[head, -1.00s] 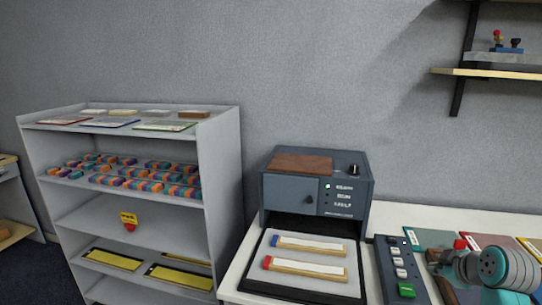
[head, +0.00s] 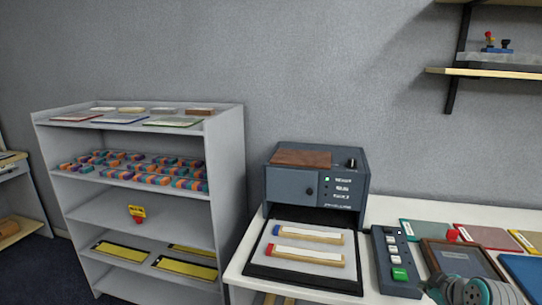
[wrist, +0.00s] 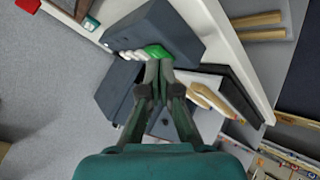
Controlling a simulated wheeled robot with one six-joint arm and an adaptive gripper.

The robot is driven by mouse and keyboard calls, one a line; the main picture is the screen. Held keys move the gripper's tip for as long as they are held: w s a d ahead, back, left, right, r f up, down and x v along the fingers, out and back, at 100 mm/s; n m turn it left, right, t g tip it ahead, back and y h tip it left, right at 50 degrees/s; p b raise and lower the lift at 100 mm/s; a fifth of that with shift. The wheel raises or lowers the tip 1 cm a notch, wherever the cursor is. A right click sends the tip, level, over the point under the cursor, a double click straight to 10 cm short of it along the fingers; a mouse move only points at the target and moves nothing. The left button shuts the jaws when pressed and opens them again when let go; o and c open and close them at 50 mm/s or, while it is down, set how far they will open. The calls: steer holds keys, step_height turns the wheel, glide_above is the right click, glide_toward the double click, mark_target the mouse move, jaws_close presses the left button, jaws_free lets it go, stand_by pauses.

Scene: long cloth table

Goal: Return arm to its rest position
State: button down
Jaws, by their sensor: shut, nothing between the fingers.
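My gripper (wrist: 159,72) shows in the wrist view, its two dark fingers together with nothing between them. Its tips overlap the green button (wrist: 156,52) of the dark button box (wrist: 180,28) in that picture; whether they touch it cannot be told. In the head view, a teal and grey part of my arm (head: 468,291) shows at the bottom right edge, just right of the button box (head: 388,250). The fingers cannot be made out in the head view.
A dark blue-grey machine (head: 317,187) stands on the white table, with two label-topped wooden bars on the tray (head: 262,270) before it. A wooden frame (head: 430,245) and coloured folders lie right of the button box. A grey shelf unit (head: 226,150) stands left.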

steer(key=s+a+f+m+t, duration=0.1)
steer(key=s+a+f+m, duration=0.1)
steer(key=s+a+f, duration=0.5)
steer(key=s+a+f+m+t, duration=0.1)
steer(key=s+a+f+m, duration=0.1)
steer(key=s+a+f, duration=0.55)
steer(key=s+a+f+m, duration=0.1)
steer(key=s+a+f, duration=0.1)
steer(key=s, duration=0.4)
steer(key=s+a+f, duration=0.2)
steer(key=s+f, duration=0.1)
steer(key=s, duration=0.3)
steer(key=s+a+r+m+t, duration=0.1)
steer(key=s+r, duration=0.4)
steer(key=s, duration=0.6)
steer(key=s+a+r+m+t, duration=0.1)
steer(key=s+a+r, duration=0.3)
steer(key=s, duration=0.7)
step_height(320, 180, up, 2)
steer(key=shift+a+r+t+y, duration=0.15)
steer(key=shift+t+y, duration=0.25)
steer(key=shift+t, duration=0.2)
